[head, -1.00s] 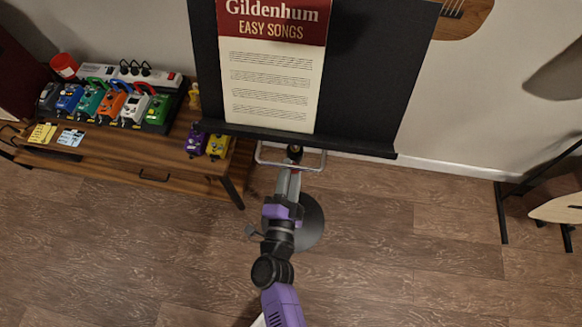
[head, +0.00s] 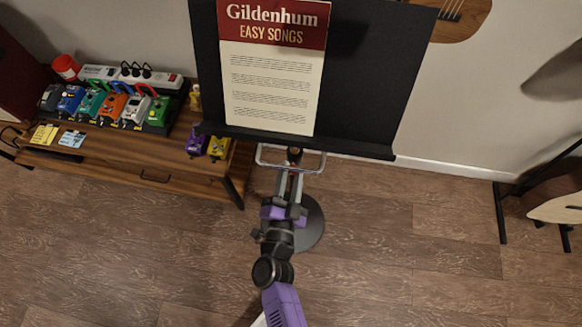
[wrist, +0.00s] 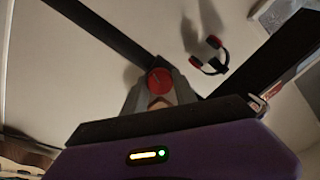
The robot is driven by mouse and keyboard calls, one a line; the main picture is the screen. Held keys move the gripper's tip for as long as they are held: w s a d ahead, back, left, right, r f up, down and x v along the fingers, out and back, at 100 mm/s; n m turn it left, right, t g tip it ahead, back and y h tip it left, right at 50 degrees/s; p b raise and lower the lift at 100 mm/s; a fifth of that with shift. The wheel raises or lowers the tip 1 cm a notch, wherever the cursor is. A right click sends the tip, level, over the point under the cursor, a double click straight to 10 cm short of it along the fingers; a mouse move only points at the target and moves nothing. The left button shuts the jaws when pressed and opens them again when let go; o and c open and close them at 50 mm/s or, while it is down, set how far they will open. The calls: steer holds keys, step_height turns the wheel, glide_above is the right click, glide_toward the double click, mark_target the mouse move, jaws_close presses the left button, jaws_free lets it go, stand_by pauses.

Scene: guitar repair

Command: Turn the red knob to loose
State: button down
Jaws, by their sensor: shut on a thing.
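The red knob (wrist: 160,81) shows in the wrist view as a round red face with a dark mark, between the two grey fingers. My gripper (wrist: 159,85) is shut on it. In the head view my gripper (head: 291,170) reaches up to just below the lower lip of the black music stand (head: 370,80). Only a small bit of red shows there at the fingertips, so the knob's turn cannot be read from that view.
A songbook (head: 272,70) rests on the stand. A wooden bench (head: 150,150) with several pedals is on the left. A round stand base (head: 312,225) lies below my arm. Floor on the right is mostly open.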

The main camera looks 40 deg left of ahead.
steer(key=shift+s+f, duration=0.1)
steer(key=c, duration=1)
jaws_free()
steer(key=v, duration=0.7)
steer(key=shift+s+d+b, duration=0.2)
steer(key=shift+s+b, duration=0.1)
steer(key=shift+b, duration=0.15)
